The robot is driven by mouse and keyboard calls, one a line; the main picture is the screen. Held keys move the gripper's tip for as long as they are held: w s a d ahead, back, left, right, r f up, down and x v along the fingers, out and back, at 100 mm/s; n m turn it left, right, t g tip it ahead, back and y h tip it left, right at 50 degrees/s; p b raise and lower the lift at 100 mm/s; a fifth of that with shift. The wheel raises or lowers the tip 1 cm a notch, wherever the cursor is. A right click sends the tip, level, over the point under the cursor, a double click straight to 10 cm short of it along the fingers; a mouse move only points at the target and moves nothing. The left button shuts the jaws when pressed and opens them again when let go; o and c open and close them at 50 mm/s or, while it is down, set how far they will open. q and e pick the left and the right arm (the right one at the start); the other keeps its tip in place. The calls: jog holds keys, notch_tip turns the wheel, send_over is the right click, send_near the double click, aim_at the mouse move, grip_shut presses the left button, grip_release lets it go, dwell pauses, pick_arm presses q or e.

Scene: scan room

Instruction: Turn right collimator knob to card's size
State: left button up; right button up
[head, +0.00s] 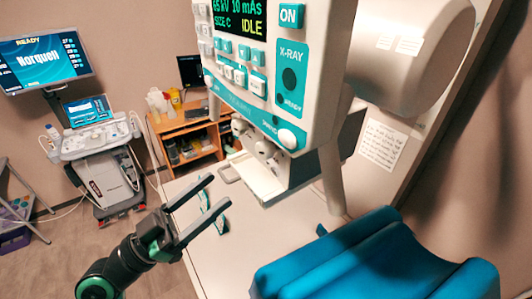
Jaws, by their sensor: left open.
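The white and teal x-ray console (318,60) hangs at upper centre. Its screen (238,18) reads 65 kV, 10 mAs, SIZE C and IDLE. Below it is a white unit with rounded knob-like parts (264,149), partly hidden by the console; I cannot tell which is the right collimator knob or read its setting. Small teal and white cards (222,225) stand on the pale table (275,235), too small to read. My left gripper (217,192) is open and empty, in front of the cards and apart from the knobs. My right gripper is out of view.
A blue cushion (375,265) fills the lower right. A paper note (383,145) is on the panel at right, below a large grey cylinder (415,50). A wooden shelf (188,130) and a wheeled ultrasound cart (100,150) stand behind. The table's middle is clear.

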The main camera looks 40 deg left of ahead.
aim_at(260, 155)
pick_arm(q)
jog(key=p+x, duration=0.4)
jog(key=x, duration=0.6)
jog(key=shift+r, duration=0.25)
jog(key=shift+w+d+r, duration=0.1)
jog(key=shift+w+d, duration=0.05)
jog(key=shift+w, duration=0.4)
grip_shut()
